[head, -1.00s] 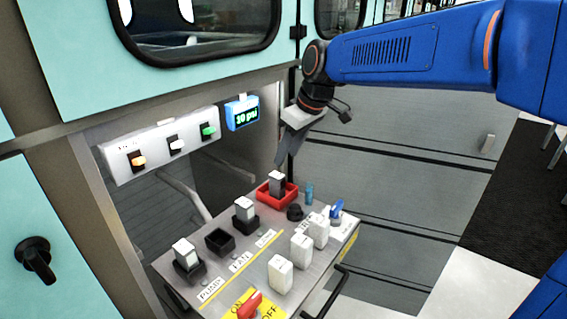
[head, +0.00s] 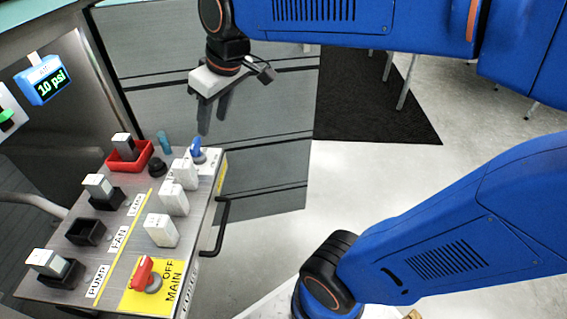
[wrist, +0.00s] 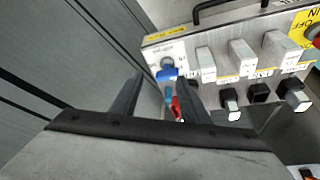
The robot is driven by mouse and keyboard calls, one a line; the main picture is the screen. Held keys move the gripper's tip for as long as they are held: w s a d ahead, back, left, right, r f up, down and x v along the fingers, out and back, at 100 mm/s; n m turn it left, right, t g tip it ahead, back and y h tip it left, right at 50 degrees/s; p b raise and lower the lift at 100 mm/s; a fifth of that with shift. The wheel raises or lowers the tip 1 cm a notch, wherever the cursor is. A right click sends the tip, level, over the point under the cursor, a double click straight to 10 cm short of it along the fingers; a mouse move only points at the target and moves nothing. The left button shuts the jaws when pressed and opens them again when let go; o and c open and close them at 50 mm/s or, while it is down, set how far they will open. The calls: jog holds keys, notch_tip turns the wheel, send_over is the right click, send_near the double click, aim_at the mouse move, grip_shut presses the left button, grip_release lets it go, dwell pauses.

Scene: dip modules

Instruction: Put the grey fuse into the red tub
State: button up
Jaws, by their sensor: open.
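The red tub (head: 146,160) sits at the far end of the panel. A grey fuse (head: 124,144) with a lighter top stands inside it. Similar light-topped grey fuses stand in the black LAMP socket (head: 107,199) and the PUMP socket (head: 70,276); the FAN socket (head: 86,232) is empty. My gripper (head: 212,118) hangs right of the tub, over or just beyond the panel's far right corner. Its fingers are apart and empty. In the wrist view, a bit of the red tub (wrist: 175,106) shows between the fingers, mostly hidden by the right one.
Several upright pieces crowd the panel: white blocks (head: 161,230), a blue switch (head: 197,149), a black knob (head: 156,167) and a cyan peg (head: 164,143). A red MAIN switch (head: 144,269) sits near the front. A black handle (head: 222,225) juts from the right edge.

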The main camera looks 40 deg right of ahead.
jog(key=s+d+f+m+h, duration=0.1)
jog(key=s+d+f+m, duration=0.1)
jog(key=s+d+f, duration=0.2)
jog(key=s+d+f+m, duration=0.3)
jog(key=s+d+f, duration=0.2)
jog(key=s, duration=0.5)
jog(key=shift+d+t+h, duration=0.25)
jog(key=shift+t+h, duration=0.15)
